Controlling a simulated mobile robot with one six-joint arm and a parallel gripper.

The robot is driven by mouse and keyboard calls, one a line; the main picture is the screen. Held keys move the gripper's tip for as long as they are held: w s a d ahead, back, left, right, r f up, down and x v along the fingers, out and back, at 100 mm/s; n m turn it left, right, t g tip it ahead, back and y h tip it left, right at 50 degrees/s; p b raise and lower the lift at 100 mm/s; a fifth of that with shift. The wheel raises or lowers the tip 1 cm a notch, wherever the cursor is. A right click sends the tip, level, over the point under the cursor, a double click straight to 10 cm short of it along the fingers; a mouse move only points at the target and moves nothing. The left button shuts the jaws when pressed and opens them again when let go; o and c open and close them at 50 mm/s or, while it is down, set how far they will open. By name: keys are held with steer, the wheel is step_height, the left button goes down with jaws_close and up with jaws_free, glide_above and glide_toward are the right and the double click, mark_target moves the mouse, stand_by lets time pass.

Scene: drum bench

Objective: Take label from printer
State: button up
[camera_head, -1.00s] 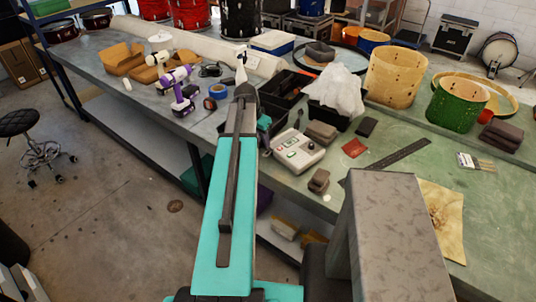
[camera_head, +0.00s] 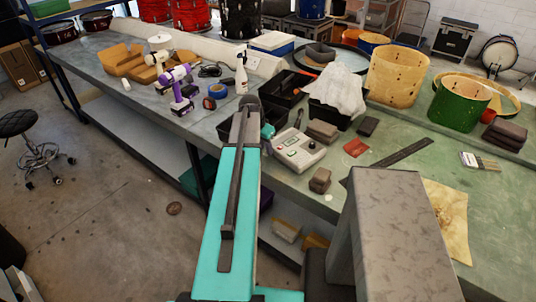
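A light grey boxy device with small coloured buttons (camera_head: 299,151), likely the printer, sits on the green bench top just right of the end of my teal arm. I cannot make out a label on it at this size. My gripper does not show; the far end of my arm hides whatever lies beyond it, so its opening and anything in it are unseen.
Drum shells (camera_head: 397,76) stand farther right.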

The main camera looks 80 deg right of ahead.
steer(key=shift+b+x, duration=0.4)
steer(key=shift+x, duration=0.55)
steer(key=shift+c, duration=0.2)
steer(key=c, duration=0.5)
